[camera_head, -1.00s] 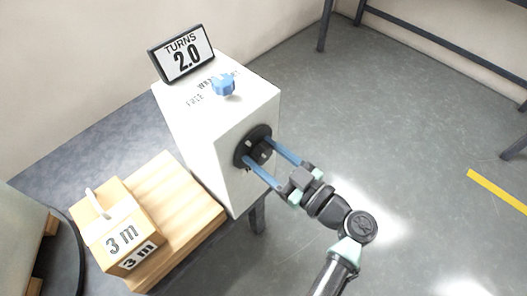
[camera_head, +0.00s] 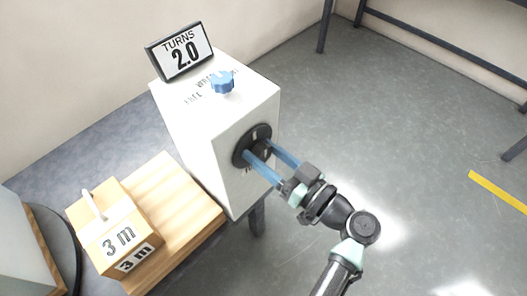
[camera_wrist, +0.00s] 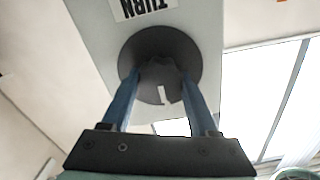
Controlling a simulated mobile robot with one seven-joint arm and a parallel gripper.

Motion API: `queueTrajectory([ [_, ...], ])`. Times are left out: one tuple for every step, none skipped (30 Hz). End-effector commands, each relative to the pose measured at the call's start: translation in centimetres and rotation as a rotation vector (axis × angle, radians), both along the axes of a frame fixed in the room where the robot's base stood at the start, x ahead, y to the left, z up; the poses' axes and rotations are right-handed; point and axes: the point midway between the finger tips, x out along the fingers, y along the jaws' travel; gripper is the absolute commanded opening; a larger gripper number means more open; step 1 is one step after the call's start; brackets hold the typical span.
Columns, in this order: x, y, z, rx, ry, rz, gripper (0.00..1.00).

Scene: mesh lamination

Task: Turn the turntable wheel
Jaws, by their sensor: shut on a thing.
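The turntable wheel (camera_head: 249,139) is a round black disc on the side face of a white box (camera_head: 205,125). It also shows in the wrist view (camera_wrist: 160,48), with a dark raised hub (camera_wrist: 160,76) and a white mark at its middle. My gripper (camera_head: 262,152) reaches the disc from the right, its two blue fingers on either side of the hub and shut on it. In the wrist view both fingertips (camera_wrist: 160,78) meet the hub's sides. The finger contact is partly hidden in the head view. A display (camera_head: 180,50) on the box reads "TURNS 2.0".
A blue knob (camera_head: 222,82) stands on top of the box beside printed lettering. A wooden block marked "3 m" (camera_head: 115,235) sits on a wooden board (camera_head: 185,205) at the left. The dark table (camera_head: 95,150) carries these. The floor at right is open.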

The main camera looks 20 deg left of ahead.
Motion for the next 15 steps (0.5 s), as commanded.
queueTrajectory([
  [0.01,-0.07,-0.02,-0.002,0.000,-0.002,0.05],
  [0.02,-0.07,-0.01,-0.001,0.001,-0.002,0.05],
  [0.02,-0.07,0.00,-0.002,0.000,-0.002,0.06],
  [0.02,-0.07,0.00,-0.001,-0.002,-0.002,0.06],
  [0.02,-0.07,0.01,-0.001,-0.002,-0.002,0.06],
  [0.02,-0.07,0.02,-0.002,-0.003,-0.002,0.06],
  [0.02,-0.07,0.02,-0.002,-0.003,-0.002,0.06],
  [0.03,-0.07,0.03,-0.002,-0.003,-0.002,0.06],
  [0.03,-0.07,0.04,-0.002,-0.003,-0.002,0.67],
  [0.03,-0.07,0.04,-0.002,-0.003,-0.002,0.72],
  [0.03,-0.06,0.05,-0.002,-0.003,-0.002,0.77],
  [0.03,-0.06,0.05,-0.001,-0.003,-0.001,0.85],
  [0.03,-0.05,0.05,-0.001,-0.003,-0.001,0.90],
  [0.03,-0.05,0.05,-0.001,-0.003,-0.001,0.91],
  [0.03,-0.04,0.05,-0.001,-0.003,-0.001,0.91],
])
